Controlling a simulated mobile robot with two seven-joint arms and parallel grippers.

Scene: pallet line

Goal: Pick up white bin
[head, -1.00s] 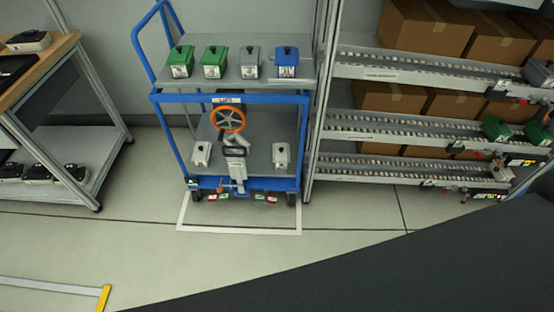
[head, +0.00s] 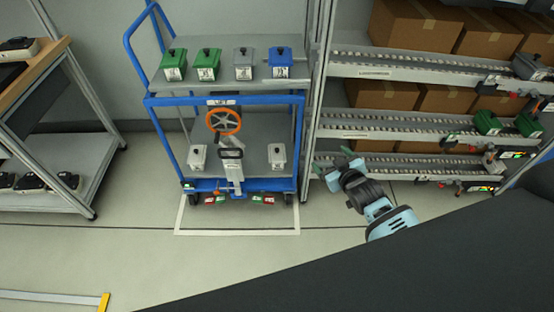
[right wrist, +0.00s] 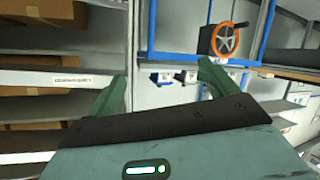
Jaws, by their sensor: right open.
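Two small white bins sit on the lower shelf of the blue cart (head: 250,183): a left white bin (head: 197,158) and a right white bin (head: 277,157). A grey-white lever post stands between them. My right gripper (head: 336,164) is open and empty, to the right of the cart and in front of the rack's lowest lane, apart from the bins. In the right wrist view, its green fingers (right wrist: 162,85) are spread with nothing between them. Small pale shapes under the cart's blue edge there are too small to tell apart. My left gripper is not in view.
The cart's top shelf holds two green bins (head: 190,65), a grey bin (head: 244,64) and a blue bin (head: 280,63). An orange handwheel (head: 223,121) rises above the lower shelf. A roller rack (head: 420,130) stands on the right, a workbench (head: 62,120) on the left.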

